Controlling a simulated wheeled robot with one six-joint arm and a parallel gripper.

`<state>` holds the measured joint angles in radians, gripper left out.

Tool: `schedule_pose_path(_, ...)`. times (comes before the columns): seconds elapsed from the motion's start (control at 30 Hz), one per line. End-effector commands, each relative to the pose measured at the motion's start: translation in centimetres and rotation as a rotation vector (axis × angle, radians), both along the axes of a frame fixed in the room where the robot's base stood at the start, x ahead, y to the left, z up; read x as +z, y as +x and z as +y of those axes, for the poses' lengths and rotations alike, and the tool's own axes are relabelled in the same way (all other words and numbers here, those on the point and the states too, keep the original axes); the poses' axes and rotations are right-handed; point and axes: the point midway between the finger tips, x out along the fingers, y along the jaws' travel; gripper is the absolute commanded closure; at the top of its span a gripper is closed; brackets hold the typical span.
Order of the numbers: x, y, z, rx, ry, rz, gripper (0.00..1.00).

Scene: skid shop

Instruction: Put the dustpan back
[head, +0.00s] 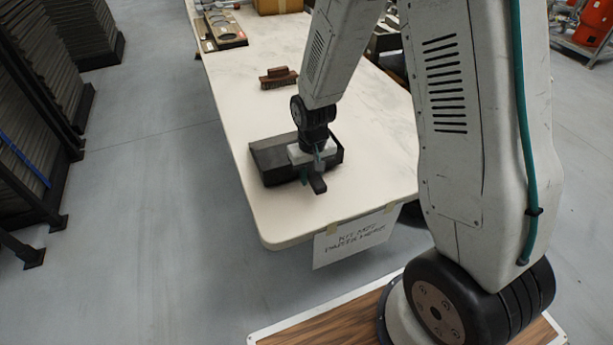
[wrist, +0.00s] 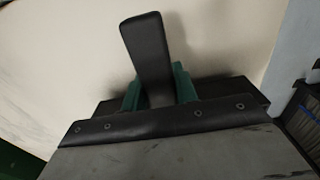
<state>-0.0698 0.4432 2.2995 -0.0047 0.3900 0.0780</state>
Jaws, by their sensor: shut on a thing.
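The dark grey dustpan (head: 270,160) is on or just above the white table, near its left front part; I cannot tell if it touches the top. Its short black handle (head: 317,184) points toward the front of the table. My gripper (head: 305,175) is above the dustpan and shut on it at the handle. In the wrist view the green fingers of my gripper (wrist: 160,88) stand on both sides of the black handle (wrist: 148,45).
The white table (head: 370,165) has bare room around the dustpan. A brown brush (head: 278,78) lies farther back. A board with round cutouts (head: 222,30) and a cardboard box (head: 278,5) are at the far end. A paper sign (head: 352,238) hangs from the front edge.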

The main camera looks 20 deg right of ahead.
Motion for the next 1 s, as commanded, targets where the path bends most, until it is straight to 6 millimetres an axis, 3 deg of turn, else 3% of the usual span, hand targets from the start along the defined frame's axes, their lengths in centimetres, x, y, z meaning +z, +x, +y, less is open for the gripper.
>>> schedule_pose_path(0.13, -1.7, 0.0, 0.4, 0.005, 0.000, 0.001, 1.00)
schedule_pose_path(0.47, -1.9, 0.0, 0.4, 0.006, 0.000, -0.001, 1.00)
schedule_pose_path(0.5, -2.0, 0.0, 0.4, 0.006, 0.000, -0.001, 0.68)
schedule_pose_path(0.57, -2.0, 0.0, 0.3, 0.005, 0.000, -0.001, 0.52)
schedule_pose_path(0.87, -1.9, 0.0, 0.2, 0.004, 0.000, -0.001, 0.49)
schedule_pose_path(1.0, -0.8, 0.0, 0.2, 0.003, 0.000, -0.003, 0.49)
